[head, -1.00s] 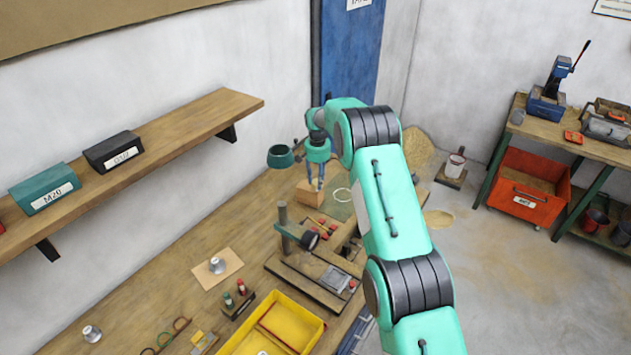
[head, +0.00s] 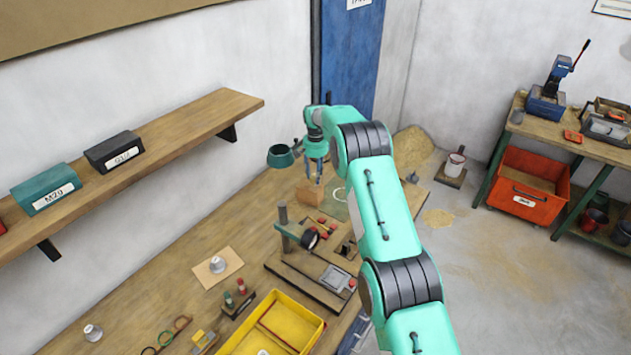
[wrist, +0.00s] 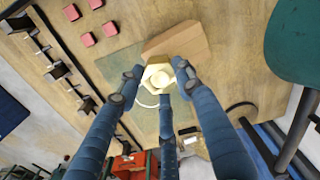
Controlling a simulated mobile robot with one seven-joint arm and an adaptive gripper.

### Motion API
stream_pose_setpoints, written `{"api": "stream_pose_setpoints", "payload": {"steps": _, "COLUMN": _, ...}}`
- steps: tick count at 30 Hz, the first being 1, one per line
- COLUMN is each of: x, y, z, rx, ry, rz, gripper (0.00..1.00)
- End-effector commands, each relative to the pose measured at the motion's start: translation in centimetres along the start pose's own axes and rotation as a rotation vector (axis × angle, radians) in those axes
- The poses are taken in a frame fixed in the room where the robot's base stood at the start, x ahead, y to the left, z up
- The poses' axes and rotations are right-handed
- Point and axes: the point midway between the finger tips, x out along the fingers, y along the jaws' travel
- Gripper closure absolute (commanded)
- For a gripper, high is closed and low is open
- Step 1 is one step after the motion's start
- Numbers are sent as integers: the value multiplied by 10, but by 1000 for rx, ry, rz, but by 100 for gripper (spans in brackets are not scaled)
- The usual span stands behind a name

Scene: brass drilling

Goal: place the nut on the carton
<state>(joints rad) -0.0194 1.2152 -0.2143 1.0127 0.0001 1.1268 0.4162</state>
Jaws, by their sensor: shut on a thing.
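The brass nut (wrist: 158,77) is a pale gold hexagonal piece, seen between my gripper's blue fingers in the wrist view. My gripper (wrist: 160,85) is shut on it. The nut covers part of the brown carton (wrist: 190,42) behind it in that view. In the head view my gripper (head: 314,176) points down just above the carton (head: 308,197), which stands on the bench. The nut cannot be made out in the head view. Whether the nut touches the carton cannot be told.
A dark green round vessel (head: 281,157) stands close to the left of my gripper. A green mat (wrist: 120,68) lies beside the carton. A drilling fixture (head: 315,262) and a yellow tray (head: 258,345) are nearer on the bench. A shelf (head: 180,125) runs along the wall.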

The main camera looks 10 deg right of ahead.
Motion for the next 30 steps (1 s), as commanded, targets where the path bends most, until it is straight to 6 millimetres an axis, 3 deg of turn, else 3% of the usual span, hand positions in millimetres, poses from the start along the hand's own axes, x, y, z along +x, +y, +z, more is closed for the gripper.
{"api": "stream_pose_setpoints", "payload": {"steps": 9, "x": 28, "y": 0, "z": 0, "rx": 0, "ry": 0, "rz": 0, "gripper": 100}}
{"api": "stream_pose_setpoints", "payload": {"steps": 23, "x": 33, "y": 0, "z": 0, "rx": 0, "ry": 0, "rz": 0, "gripper": 100}}
{"api": "stream_pose_setpoints", "payload": {"steps": 24, "x": 33, "y": 0, "z": 1, "rx": 0, "ry": -1, "rz": 0, "gripper": 57}}
{"api": "stream_pose_setpoints", "payload": {"steps": 26, "x": 33, "y": 0, "z": 1, "rx": 0, "ry": -1, "rz": 0, "gripper": 46}}
{"api": "stream_pose_setpoints", "payload": {"steps": 30, "x": 33, "y": 0, "z": 1, "rx": 0, "ry": -1, "rz": 0, "gripper": 46}}
